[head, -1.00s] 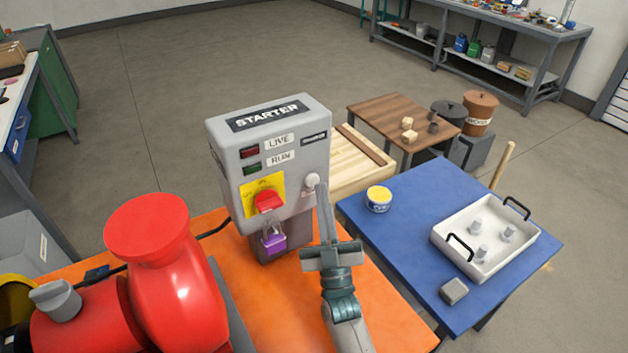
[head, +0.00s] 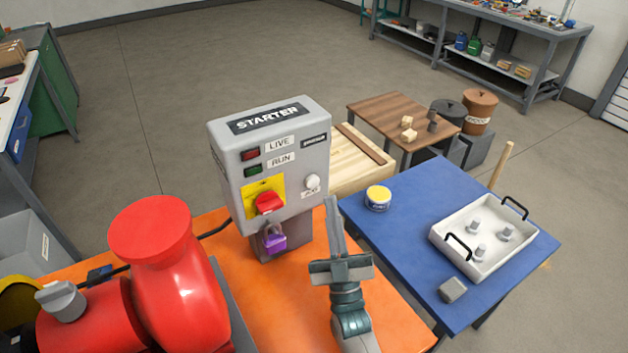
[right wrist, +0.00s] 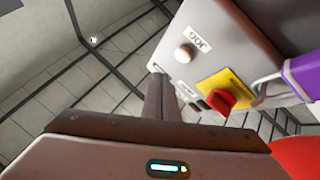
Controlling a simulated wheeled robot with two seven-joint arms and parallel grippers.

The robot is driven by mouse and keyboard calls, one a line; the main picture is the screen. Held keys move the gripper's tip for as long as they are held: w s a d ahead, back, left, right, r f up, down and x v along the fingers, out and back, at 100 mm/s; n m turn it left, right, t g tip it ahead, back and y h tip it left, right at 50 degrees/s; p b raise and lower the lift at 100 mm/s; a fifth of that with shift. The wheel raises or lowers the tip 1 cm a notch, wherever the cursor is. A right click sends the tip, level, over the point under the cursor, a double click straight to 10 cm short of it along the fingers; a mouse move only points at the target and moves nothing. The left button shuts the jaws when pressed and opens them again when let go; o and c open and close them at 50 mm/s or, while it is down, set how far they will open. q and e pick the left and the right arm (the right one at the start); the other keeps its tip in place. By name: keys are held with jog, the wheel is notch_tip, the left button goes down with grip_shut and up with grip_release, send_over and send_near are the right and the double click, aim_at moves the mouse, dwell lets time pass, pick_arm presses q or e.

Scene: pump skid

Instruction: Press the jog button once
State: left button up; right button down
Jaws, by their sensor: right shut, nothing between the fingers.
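The grey starter box (head: 275,160) stands on the orange bench. Its white round jog button (head: 312,181) is low on the right of its front face, with a small label below it. The button also shows in the right wrist view (right wrist: 184,54), next to a label reading JOG. My right gripper (head: 331,203) is shut and empty, its fingers pointing up, just right of and below the button and apart from it. In the right wrist view its fingers (right wrist: 160,88) show beside the box face. My left gripper is not in view.
The box also carries a red rotary switch (head: 268,203) on a yellow plate, with a purple padlock (head: 272,238) below it. A red pump (head: 165,270) stands at the left. A blue table (head: 410,212) with a white tray (head: 465,262) is at the right.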

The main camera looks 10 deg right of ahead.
jog(key=shift+s+d, duration=0.35)
jog(key=shift+s, duration=0.45)
dwell(0.4)
